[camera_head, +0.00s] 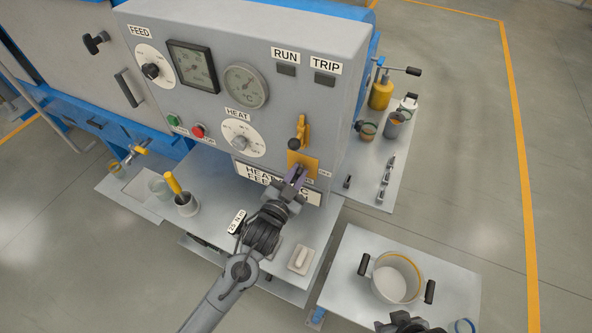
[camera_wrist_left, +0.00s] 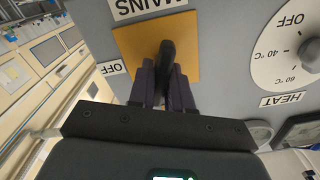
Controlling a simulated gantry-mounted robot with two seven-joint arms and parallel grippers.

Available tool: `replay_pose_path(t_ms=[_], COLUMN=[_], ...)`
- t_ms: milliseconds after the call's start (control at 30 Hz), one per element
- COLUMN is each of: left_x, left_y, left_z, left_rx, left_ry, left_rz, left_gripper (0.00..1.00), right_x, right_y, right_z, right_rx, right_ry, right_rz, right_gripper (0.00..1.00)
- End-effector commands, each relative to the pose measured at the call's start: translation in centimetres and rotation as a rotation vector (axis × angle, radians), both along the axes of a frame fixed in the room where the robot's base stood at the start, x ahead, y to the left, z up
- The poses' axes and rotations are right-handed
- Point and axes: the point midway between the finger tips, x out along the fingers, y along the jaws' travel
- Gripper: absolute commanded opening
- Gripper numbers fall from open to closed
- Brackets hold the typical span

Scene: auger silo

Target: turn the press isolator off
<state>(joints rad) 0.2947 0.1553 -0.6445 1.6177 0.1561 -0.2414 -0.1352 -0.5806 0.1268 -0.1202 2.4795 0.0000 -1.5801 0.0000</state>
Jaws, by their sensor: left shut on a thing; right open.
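The isolator is a dark handle (camera_wrist_left: 167,60) on a yellow plate (camera_wrist_left: 128,42), with a MAINS label on one side and an OFF label (camera_wrist_left: 111,67) beside a corner in the left wrist view. In the head view the yellow plate (camera_head: 311,162) is low on the grey panel's right part. My left gripper (camera_head: 296,177) is shut on the handle; its purple fingers (camera_wrist_left: 165,88) lie on both sides of it in the wrist view. The handle's lower part is hidden between them. My right gripper (camera_head: 410,323) shows only partly at the bottom edge, away from the panel.
A yellow lever (camera_head: 304,130) is just above the plate. The HEAT dial (camera_head: 240,138), gauges and red button (camera_head: 198,130) are further left. Below are a shelf with a yellow-handled tool (camera_head: 174,184) in a cup and a side table with a pot (camera_head: 399,265).

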Motion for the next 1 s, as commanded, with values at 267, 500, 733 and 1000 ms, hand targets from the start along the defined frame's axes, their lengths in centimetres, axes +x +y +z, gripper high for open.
replay_pose_path(t_ms=[267, 500, 733, 1000], left_x=[0.0, -0.1, -0.1, -0.2], left_y=[-0.1, -0.2, -0.3, -0.4], left_z=[0.1, 0.0, -0.1, -0.3], left_rx=[0.241, 0.448, 0.645, 0.855], left_ry=[-0.112, -0.21, -0.304, -0.402], left_rz=[-0.001, 0.0, 0.0, -0.001], left_gripper=[0.0, 0.0, 0.0, 0.0], right_x=[0.0, 0.0, 0.1, 0.0], right_y=[0.1, 0.2, 0.2, 0.2], right_z=[1.8, 2.9, 3.8, 4.6], right_rx=[0.003, 0.008, 0.011, 0.01], right_ry=[-0.001, -0.001, -0.001, -0.002], right_rz=[-0.002, -0.006, -0.007, -0.006], right_gripper=[0.43, 0.43, 0.43, 0.43])
